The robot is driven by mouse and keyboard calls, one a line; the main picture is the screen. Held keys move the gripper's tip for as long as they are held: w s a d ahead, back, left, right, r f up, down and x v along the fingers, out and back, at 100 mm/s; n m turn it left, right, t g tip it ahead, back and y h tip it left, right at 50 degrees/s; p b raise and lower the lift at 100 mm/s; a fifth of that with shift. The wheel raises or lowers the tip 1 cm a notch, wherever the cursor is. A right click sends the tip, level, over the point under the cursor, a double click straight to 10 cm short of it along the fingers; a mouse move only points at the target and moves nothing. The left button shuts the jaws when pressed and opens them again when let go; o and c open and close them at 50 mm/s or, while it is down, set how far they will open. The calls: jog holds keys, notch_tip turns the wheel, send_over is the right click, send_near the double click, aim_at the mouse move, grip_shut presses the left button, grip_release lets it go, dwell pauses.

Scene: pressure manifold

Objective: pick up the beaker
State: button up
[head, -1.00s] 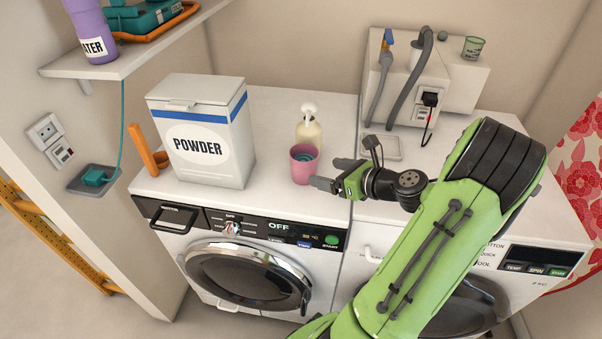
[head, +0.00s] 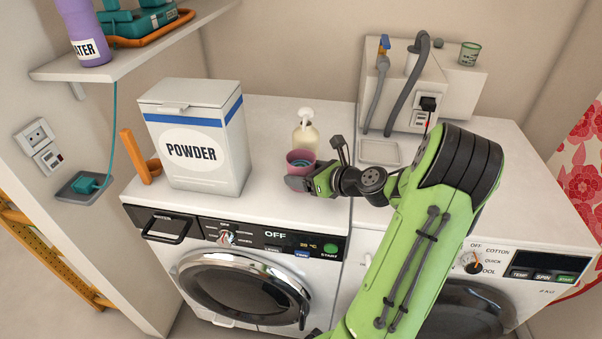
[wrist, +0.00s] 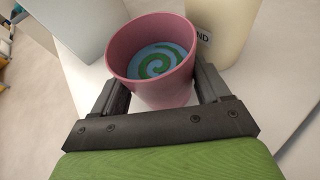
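A pink cup-like beaker (head: 292,169) stands upright on the left washing machine, in front of a pump bottle. In the wrist view the pink beaker (wrist: 150,92) shows a blue inside with a green swirl. My gripper (head: 305,181) is low at the beaker, reaching it from the right and front. In the wrist view its fingers (wrist: 160,85) stand spread on both sides of the beaker. The fingertips are partly hidden by it, and I cannot tell whether they touch it.
A white powder box (head: 198,140) stands left of the beaker. The cream pump bottle (head: 306,136) is close behind it. A small grey tray (head: 379,153) lies to the right. A green-marked clear cup (head: 469,54) stands on the white wall unit (head: 455,82) at the back.

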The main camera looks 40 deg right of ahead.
aim_at(291, 160)
jog(key=shift+r, duration=0.1)
jog(key=shift+r+p, duration=1.2)
jog(key=shift+r, duration=0.45)
jog(key=shift+s+r, duration=0.1)
jog(key=shift+s, duration=0.1)
jog(key=s+p, duration=0.1)
jog(key=s, duration=0.4)
jog(key=s+d+p, duration=0.1)
jog(key=s, duration=0.5)
jog(key=s+p, duration=0.2)
jog(key=s, duration=0.4)
jog(key=shift+s+d, duration=0.25)
jog(key=shift+d, duration=0.15)
